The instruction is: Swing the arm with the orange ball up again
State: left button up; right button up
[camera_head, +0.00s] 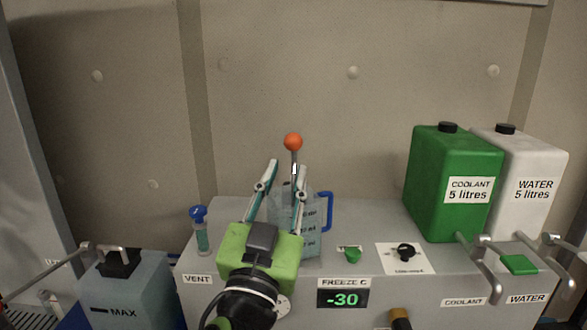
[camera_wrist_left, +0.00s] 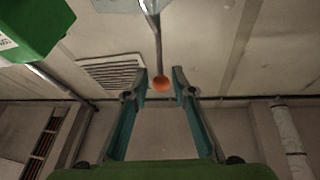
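The orange ball (camera_head: 293,141) sits on top of a thin metal arm (camera_head: 294,160) that stands upright behind a clear jug (camera_head: 309,215) with a blue handle. My left gripper (camera_head: 288,170) is open, with its two teal fingers pointing up and away just below the ball. In the left wrist view the ball (camera_wrist_left: 161,84) shows in the gap between the fingertips, and the metal arm (camera_wrist_left: 156,35) runs from it to the top edge. I cannot tell whether a finger touches the arm. The foot of the arm is hidden. My right gripper is not in view.
A green coolant can (camera_head: 430,190) and a white water can (camera_head: 540,215) stand at the right. A blue-capped vial (camera_head: 200,232) is left of my gripper. A black knob (camera_head: 405,252), a green button (camera_head: 350,254) and metal lever handles (camera_head: 487,265) are on the bench right of my gripper.

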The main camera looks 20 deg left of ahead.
aim_at(293, 153)
pick_arm(q)
jog(key=shift+w+a+r+b, duration=0.1)
jog(key=shift+w+b, duration=0.55)
jog(key=shift+b, duration=0.3)
jog(key=p+x, duration=0.1)
jog(key=x, duration=0.1)
jog(key=p+x, duration=0.2)
jog(key=shift+w+r, duration=0.15)
jog(key=shift+r, duration=0.25)
jog(key=shift+w+r, duration=0.15)
jog(key=shift+w, duration=0.5)
grip_shut()
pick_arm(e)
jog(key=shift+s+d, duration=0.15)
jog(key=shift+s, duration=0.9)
